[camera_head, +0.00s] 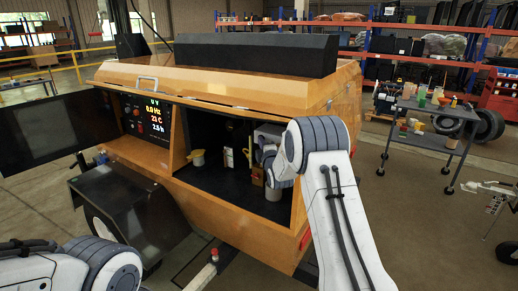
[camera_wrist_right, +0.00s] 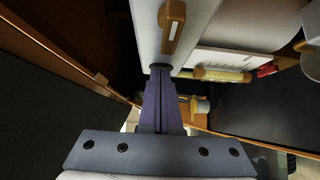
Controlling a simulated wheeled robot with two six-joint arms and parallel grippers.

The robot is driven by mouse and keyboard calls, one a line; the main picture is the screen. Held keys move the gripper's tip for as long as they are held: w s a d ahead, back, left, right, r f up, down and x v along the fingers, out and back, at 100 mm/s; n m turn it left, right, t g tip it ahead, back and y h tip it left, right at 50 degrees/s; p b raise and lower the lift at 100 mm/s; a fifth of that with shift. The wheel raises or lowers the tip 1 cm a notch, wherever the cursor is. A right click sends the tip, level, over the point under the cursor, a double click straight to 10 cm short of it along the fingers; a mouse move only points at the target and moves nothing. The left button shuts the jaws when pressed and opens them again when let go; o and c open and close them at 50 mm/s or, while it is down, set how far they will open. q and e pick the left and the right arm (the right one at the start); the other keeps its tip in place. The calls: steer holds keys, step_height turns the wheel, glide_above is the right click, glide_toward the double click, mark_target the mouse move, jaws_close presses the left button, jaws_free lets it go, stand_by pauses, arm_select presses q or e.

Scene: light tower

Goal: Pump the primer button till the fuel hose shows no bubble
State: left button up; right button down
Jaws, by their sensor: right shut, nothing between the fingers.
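My right gripper (camera_wrist_right: 160,78) is shut with nothing between its fingers. Its tips meet a small dark round part, perhaps the primer button (camera_wrist_right: 160,67), on the underside of a pale housing (camera_wrist_right: 225,25); I cannot tell if it is pressed. An amber piece with a pale strip (camera_wrist_right: 172,27), possibly the fuel hose, is on the housing just beyond the tips. I cannot tell whether the strip is a bubble. In the head view, my right arm reaches into the open bay of the orange light tower (camera_head: 240,226) and mostly hides the gripper. My left gripper is out of view.
A lit control panel (camera_head: 147,120) is left of the bay. A tool cart (camera_head: 432,110) stands at right, apart from the tower, with open floor between.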

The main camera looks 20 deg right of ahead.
steer(key=s+a+b, duration=0.4)
steer(key=s, duration=0.8)
steer(key=shift+s+a, duration=0.2)
